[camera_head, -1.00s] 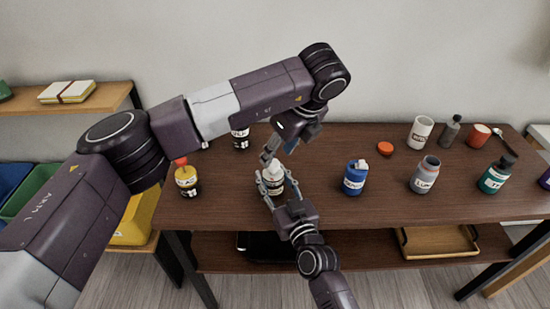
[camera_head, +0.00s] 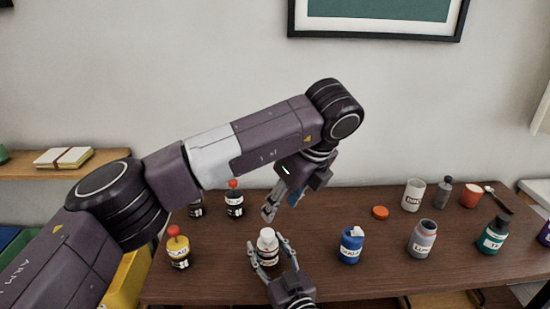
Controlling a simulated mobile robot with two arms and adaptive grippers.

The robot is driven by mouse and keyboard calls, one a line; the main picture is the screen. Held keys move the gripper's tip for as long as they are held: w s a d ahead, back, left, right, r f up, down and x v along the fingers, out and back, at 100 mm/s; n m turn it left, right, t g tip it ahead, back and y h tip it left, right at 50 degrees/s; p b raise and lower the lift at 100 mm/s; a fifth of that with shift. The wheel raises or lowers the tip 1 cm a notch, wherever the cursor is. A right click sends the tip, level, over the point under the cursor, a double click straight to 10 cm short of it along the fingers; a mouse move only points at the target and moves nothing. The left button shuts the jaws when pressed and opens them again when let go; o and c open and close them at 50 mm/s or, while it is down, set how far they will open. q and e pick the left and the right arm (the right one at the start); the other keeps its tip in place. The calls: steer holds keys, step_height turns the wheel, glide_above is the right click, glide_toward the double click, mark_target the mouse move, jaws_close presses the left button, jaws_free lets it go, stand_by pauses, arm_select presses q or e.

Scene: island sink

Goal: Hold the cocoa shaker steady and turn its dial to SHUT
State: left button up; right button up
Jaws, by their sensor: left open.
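The white-topped shaker (camera_head: 267,247) stands upright on the dark wooden table, left of the middle. Its label is too small to read, and no dial mark can be made out. My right gripper (camera_head: 269,252) comes from the bottom edge, with one finger on each side of the shaker, closed around its body. The shaker's lower part is partly hidden by the fingers. My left gripper (camera_head: 281,207) is open and empty, pointing down above and slightly behind the shaker, clear of its top.
A dark red-topped bottle (camera_head: 234,203) is behind.

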steer(key=shift+o, duration=0.8)
